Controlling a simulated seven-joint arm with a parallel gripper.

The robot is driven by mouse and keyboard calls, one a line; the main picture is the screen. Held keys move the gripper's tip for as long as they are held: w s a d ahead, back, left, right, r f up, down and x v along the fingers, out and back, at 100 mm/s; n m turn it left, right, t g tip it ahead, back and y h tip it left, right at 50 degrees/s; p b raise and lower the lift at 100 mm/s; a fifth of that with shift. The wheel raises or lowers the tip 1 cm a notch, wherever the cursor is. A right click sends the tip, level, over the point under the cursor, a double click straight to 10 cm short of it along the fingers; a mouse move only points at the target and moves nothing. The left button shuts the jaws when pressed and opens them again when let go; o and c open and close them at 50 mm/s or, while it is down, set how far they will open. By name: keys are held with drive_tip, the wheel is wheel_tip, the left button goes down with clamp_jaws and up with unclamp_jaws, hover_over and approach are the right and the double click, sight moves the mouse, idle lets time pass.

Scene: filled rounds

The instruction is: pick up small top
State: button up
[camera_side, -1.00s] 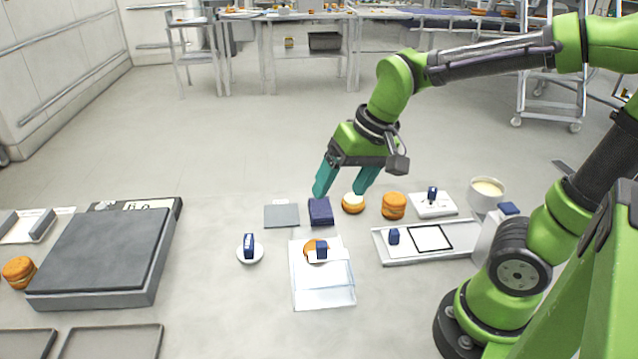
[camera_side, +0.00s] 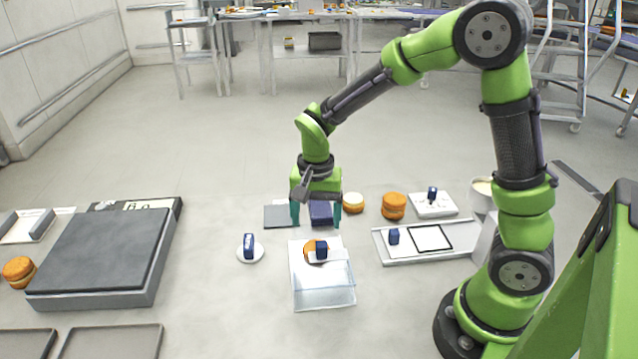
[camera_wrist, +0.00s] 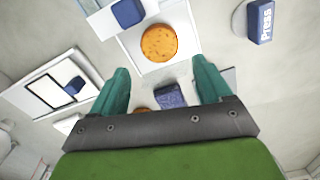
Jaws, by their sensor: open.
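The small top looks to be the flat orange-brown round (camera_side: 311,246) on a white tray (camera_side: 300,292), partly hidden in the side view by a blue block on a clear piece. The wrist view shows the round (camera_wrist: 159,42) whole, lying flat beyond my fingertips. My gripper (camera_side: 316,218) is open and empty, pointing down behind the tray. Its teal fingers also show in the wrist view (camera_wrist: 161,70). A dark blue block (camera_side: 321,213) shows between the fingers; I cannot tell how high the fingertips are above it.
A cream-topped round (camera_side: 353,203) and a stacked filled round (camera_side: 393,206) stand right of my gripper. A blue press button (camera_side: 249,246) on a white disc stands left of the tray. A framed plate (camera_side: 430,238) lies to the right. A large grey slab (camera_side: 100,250) lies far left.

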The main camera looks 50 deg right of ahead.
wheel_tip(320, 180, down, 8)
drive_tip(key=shift+a, duration=0.1)
drive_tip(key=c, duration=0.5)
